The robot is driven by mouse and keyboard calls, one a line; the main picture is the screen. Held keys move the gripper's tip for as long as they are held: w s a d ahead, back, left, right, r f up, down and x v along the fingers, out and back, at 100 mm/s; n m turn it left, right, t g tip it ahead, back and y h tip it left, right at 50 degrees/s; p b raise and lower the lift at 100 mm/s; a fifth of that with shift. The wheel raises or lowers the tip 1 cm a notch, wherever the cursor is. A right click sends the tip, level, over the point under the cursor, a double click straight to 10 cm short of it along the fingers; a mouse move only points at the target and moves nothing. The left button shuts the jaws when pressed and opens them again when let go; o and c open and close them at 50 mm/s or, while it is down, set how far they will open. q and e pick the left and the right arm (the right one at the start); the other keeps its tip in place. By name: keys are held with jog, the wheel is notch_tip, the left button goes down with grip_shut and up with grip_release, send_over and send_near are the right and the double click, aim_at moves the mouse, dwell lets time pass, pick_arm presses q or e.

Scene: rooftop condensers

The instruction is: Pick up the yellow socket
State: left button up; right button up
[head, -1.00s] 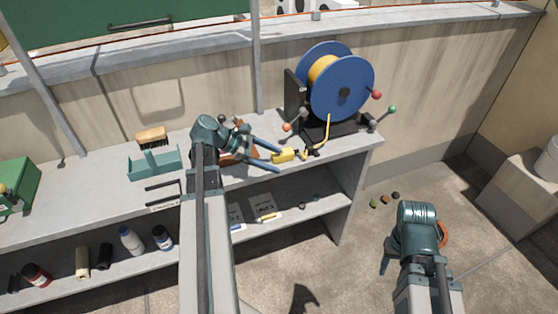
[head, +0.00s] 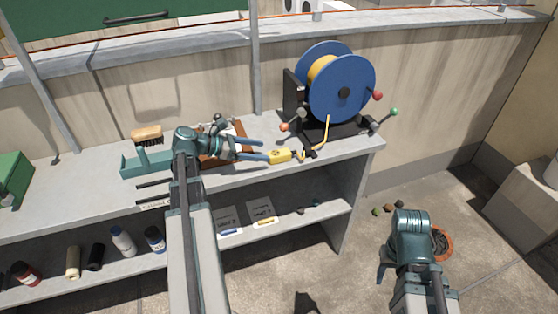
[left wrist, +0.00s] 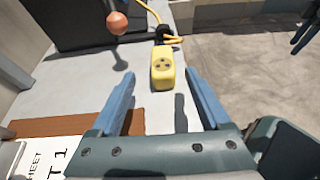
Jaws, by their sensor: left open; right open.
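The yellow socket (head: 279,156) lies on the shelf top in front of the cable reel, joined to a yellow cable. In the left wrist view the socket (left wrist: 163,68) sits upright in the picture just past my fingertips, between their lines, with its holes facing the camera. My left gripper (head: 264,152) is open, its blue fingers pointing right at the socket. The fingers (left wrist: 157,80) do not touch it in the wrist view. My right gripper (head: 384,268) hangs over the floor at the right, away from the socket; its fingers are mostly hidden.
The blue cable reel (head: 340,82) stands behind the socket, with a black base and ball-ended levers, one orange (left wrist: 117,23). A brown clipboard (head: 228,150) lies behind my left arm. A teal brush holder (head: 146,161) stands left. Bottles and cards fill the lower shelf.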

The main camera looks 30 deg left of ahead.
aim_at(276, 153)
pick_arm(q)
jog(key=shift+w+d+f, duration=0.25)
jog(key=shift+w+d, duration=0.2)
jog(key=shift+w, duration=0.05)
jog(key=b+x, duration=0.2)
jog(key=x, duration=0.3)
jog(key=shift+s+d+f, duration=0.1)
jog(key=shift+d, duration=0.05)
grip_shut()
